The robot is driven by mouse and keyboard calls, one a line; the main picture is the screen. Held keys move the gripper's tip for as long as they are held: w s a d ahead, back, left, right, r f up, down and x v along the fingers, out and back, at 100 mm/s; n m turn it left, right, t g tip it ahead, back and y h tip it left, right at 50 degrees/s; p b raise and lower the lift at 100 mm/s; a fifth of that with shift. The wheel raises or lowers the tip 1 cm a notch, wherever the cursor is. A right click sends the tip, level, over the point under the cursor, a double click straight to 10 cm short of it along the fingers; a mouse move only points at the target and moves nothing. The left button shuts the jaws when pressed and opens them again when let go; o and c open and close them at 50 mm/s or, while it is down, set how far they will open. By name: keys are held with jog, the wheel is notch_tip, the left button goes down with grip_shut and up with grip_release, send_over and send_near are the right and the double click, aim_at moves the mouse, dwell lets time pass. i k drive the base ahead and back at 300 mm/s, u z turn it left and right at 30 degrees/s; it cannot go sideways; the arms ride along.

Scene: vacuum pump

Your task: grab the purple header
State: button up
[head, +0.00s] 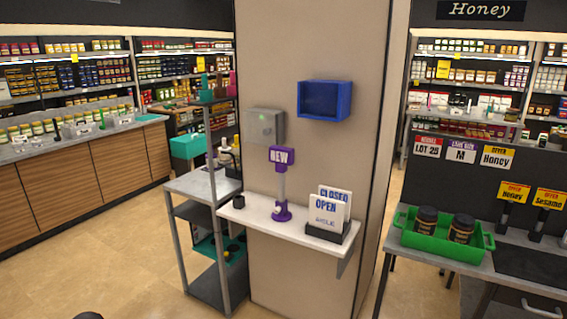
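A purple header with the white word NEW (282,156) sits on top of a short stand with a pale post (281,186) and a purple base (282,211). The stand is upright on a white wall shelf (262,222) on the beige pillar, left of a dark holder with OPEN and CLOSED cards (329,212). My gripper is not in view. A dark rounded shape shows at the bottom edge left of centre; I cannot tell what it is.
A blue box (324,100) and a grey box (265,126) are on the pillar (310,50) above the shelf. A small black cup (238,202) is at the shelf's left end. A grey rack (213,215) stands left; a green tray with jars (443,243) sits right. Floor is clear at front left.

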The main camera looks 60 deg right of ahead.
aim_at(282, 157)
jog(key=u, duration=0.1)
jog(key=k, duration=1.05)
jog(key=z, duration=2.15)
jog(key=i, duration=1)
jog(key=z, duration=0.05)
